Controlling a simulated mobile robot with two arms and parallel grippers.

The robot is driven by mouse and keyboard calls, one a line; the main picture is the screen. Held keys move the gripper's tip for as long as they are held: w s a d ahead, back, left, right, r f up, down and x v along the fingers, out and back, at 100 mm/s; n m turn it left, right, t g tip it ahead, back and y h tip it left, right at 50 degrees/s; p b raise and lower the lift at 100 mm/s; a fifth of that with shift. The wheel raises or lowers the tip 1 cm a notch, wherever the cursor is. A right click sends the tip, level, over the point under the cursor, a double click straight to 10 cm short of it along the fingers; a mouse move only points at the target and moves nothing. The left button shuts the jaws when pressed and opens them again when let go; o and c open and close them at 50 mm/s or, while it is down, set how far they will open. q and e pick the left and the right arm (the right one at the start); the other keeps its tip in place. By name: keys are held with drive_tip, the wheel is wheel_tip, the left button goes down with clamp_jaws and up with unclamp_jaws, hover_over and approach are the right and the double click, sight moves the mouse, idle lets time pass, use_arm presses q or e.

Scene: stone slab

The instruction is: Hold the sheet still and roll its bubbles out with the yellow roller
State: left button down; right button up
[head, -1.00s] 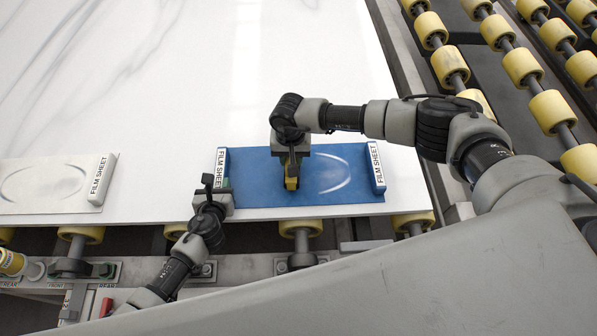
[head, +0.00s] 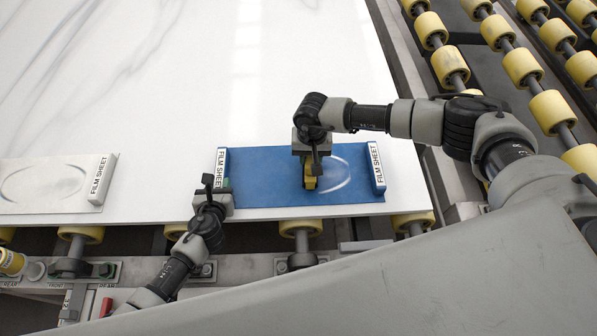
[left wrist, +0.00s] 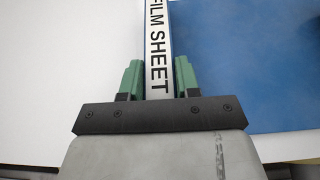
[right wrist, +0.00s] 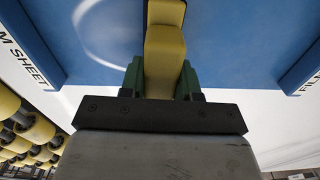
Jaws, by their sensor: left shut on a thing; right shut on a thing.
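The blue film sheet (head: 262,190) lies flat on the white stone slab, with a raised labelled bar at each end. A pale curved bubble mark (head: 338,178) shows on its right half. My left gripper (head: 219,188) is shut on the left labelled bar (left wrist: 158,50), its green fingers on both sides of it. My right gripper (head: 310,172) is shut on the yellow roller (right wrist: 164,50), which is over the sheet right of its middle, at the left edge of the bubble mark. The roller's underside is hidden, so I cannot tell whether it touches the sheet.
A grey film sheet (head: 45,188) with an oval mark lies on the slab (head: 190,80) at the left. Yellow conveyor rollers (head: 522,66) run along the right and under the slab's front edge. The slab behind the blue sheet is clear.

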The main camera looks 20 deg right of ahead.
drive_tip(key=shift+s+d, duration=0.25)
drive_tip(key=shift+d, duration=0.65)
drive_tip(key=shift+s+d, duration=0.2)
drive_tip(key=shift+d, duration=0.65)
drive_tip(key=shift+s+d+f, duration=0.1)
drive_tip(key=shift+s+d, duration=0.1)
drive_tip(key=shift+d, duration=0.5)
drive_tip(key=shift+s+d+f, duration=0.1)
drive_tip(key=shift+s+d, duration=0.05)
drive_tip(key=shift+d, duration=0.55)
drive_tip(key=shift+s+d, duration=0.15)
drive_tip(key=shift+d, duration=0.5)
drive_tip(key=shift+s+d, duration=0.15)
drive_tip(key=shift+d, duration=0.45)
drive_tip(key=shift+s+a+r, duration=0.1)
drive_tip(key=shift+s+a, duration=0.15)
drive_tip(key=shift+s, duration=0.5)
drive_tip(key=shift+w+a+r, duration=0.1)
drive_tip(key=shift+w+a, duration=0.1)
drive_tip(key=shift+a, duration=0.6)
drive_tip(key=shift+w+a+r, duration=0.1)
drive_tip(key=shift+w+a, duration=0.1)
drive_tip(key=shift+a, duration=0.6)
